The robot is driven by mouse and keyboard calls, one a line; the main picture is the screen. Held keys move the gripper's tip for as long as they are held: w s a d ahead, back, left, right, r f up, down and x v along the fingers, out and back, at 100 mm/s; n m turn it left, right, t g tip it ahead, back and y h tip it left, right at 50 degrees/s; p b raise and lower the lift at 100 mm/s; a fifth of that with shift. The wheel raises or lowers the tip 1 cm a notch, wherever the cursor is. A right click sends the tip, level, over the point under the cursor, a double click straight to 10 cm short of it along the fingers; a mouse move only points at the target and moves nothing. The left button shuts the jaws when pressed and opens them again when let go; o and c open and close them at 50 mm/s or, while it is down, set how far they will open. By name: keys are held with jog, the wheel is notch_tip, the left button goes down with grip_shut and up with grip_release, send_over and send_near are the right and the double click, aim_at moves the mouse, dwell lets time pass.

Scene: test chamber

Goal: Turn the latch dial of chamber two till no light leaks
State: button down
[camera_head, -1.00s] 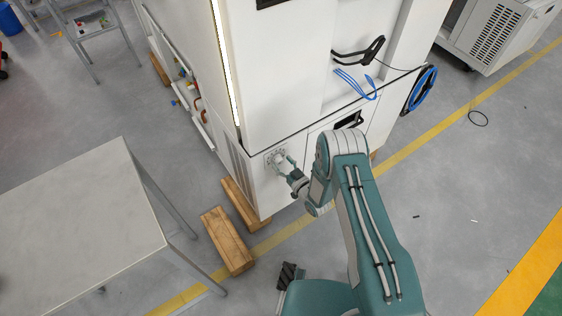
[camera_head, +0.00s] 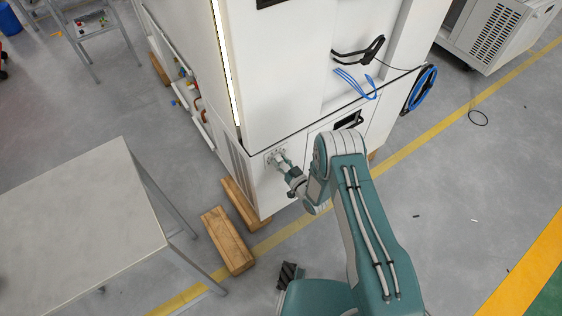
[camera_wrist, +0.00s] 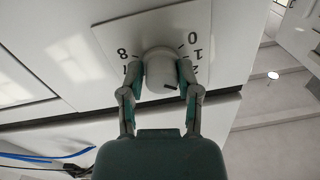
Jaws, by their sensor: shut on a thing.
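The latch dial (camera_wrist: 161,72) is a pale round knob on a white plate (camera_wrist: 112,36) with dark numbers around it, among them 8, 0, 1 and 2. In the wrist view my gripper (camera_wrist: 160,80) has a finger on each side of the knob and is shut on it. A dark mark shows on the knob's near side. In the head view my gripper (camera_head: 282,162) meets the plate low on the white chamber (camera_head: 285,80), and the dial is mostly hidden. A bright strip of light (camera_head: 226,65) runs down the chamber's left edge.
A grey table (camera_head: 75,225) stands at left. Wooden blocks (camera_head: 228,242) lie on the floor by the chamber's base. Blue cables (camera_head: 357,84) and a blue wheel (camera_head: 423,90) are on the chamber's right side. Open floor lies to the right.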

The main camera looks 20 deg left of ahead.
jog(key=m, duration=0.2)
jog(key=shift+w+a+r+m, duration=0.15)
jog(key=shift+a+r+m, duration=0.05)
jog(key=shift+m, duration=0.2)
jog(key=shift+c, duration=1.8)
grip_release()
jog(key=shift+a+f, duration=0.1)
jog(key=v, duration=1.2)
jog(key=shift+f, duration=0.2)
